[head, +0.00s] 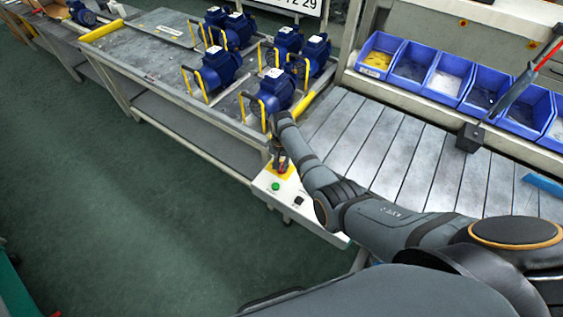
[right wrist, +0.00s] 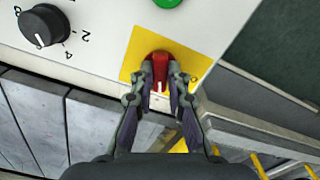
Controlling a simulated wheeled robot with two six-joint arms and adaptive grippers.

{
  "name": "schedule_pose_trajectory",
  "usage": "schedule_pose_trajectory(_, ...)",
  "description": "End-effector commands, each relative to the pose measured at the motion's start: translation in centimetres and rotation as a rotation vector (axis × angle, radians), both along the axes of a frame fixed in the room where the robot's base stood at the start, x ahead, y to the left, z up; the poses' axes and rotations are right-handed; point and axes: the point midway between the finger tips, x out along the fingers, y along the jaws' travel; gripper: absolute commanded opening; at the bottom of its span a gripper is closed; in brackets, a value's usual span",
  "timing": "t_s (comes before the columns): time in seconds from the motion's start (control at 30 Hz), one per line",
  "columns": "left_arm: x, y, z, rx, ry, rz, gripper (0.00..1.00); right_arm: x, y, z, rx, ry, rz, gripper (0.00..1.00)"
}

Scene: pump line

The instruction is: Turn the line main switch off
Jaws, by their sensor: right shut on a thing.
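The line main switch is a red rotary handle (right wrist: 159,72) on a yellow plate (right wrist: 132,62), set in a pale control panel (right wrist: 110,20). In the right wrist view the handle lies along the picture's vertical, with a white mark at its lower end. My right gripper (right wrist: 161,80) is shut on the handle, one finger on each side. In the head view my right gripper (head: 279,153) is over the yellow plate (head: 270,179), and the arm hides part of the panel. My left gripper is not in view.
A black numbered dial (right wrist: 44,26) and a green button (right wrist: 167,2) share the panel. Several blue pumps (head: 275,91) stand on the bench behind it. A slatted conveyor (head: 375,140) and blue bins (head: 450,77) lie to the right. The green floor at left is clear.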

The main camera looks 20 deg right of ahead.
Motion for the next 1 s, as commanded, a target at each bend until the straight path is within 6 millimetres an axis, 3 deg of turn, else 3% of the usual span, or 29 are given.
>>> schedule_pose_trajectory(0.3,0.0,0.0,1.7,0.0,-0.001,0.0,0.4,0.0,0.0,0.2,-0.001,0.001,0.3,0.0)
schedule_pose_trajectory(1.0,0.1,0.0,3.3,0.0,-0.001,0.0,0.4,0.0,0.0,0.1,0.0,-0.001,0.938,0.0)
